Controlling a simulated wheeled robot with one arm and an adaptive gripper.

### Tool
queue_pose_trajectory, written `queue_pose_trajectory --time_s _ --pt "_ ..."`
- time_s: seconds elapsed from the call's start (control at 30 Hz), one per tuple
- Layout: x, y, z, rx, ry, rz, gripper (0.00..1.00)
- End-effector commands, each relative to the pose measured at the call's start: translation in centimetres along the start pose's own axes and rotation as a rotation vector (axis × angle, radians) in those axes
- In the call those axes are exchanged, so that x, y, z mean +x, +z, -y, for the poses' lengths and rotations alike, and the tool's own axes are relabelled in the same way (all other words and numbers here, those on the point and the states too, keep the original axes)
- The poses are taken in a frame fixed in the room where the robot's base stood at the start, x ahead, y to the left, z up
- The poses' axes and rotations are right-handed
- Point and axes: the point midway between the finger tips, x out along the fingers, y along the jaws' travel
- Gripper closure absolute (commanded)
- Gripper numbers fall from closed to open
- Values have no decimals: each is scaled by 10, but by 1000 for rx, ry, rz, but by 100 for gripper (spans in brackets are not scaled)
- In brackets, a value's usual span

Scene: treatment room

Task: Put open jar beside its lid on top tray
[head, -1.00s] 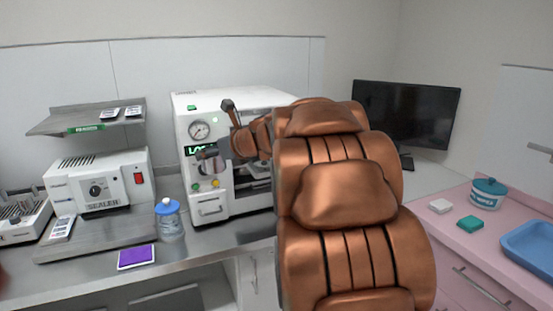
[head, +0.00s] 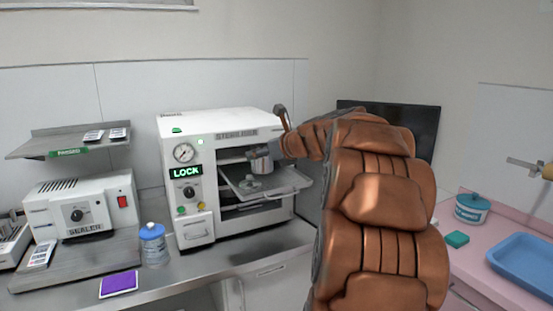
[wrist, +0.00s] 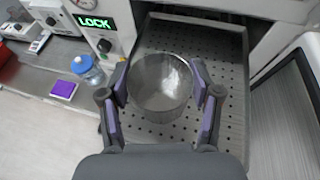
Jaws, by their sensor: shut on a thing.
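A grey metal jar (head: 261,164) is held in my gripper (wrist: 161,82). In the wrist view the jar (wrist: 160,92) is open at the top and its inside shows. Both fingers are shut on its sides. It is over the perforated top tray (wrist: 220,115), which juts from the open steriliser. In the head view the tray (head: 290,184) has a small grey round lid (head: 250,184) with a knob on it, just below and left of the jar. The lid is hidden in the wrist view. I cannot tell whether the jar touches the tray.
The white steriliser (head: 190,135) shows LOCK on its panel. Another rack level lies below the top tray. A blue-capped bottle (head: 153,245) and a purple pad (head: 118,284) stand on the counter to the left. A blue tray (head: 522,262) lies on the pink counter.

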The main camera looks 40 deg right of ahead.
Motion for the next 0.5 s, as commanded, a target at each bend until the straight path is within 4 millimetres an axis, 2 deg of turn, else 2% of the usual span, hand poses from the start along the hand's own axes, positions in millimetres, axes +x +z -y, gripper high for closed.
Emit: queue_pose_trajectory --time_s 0.5 --pt "27 4 69 1 -1 0 78"
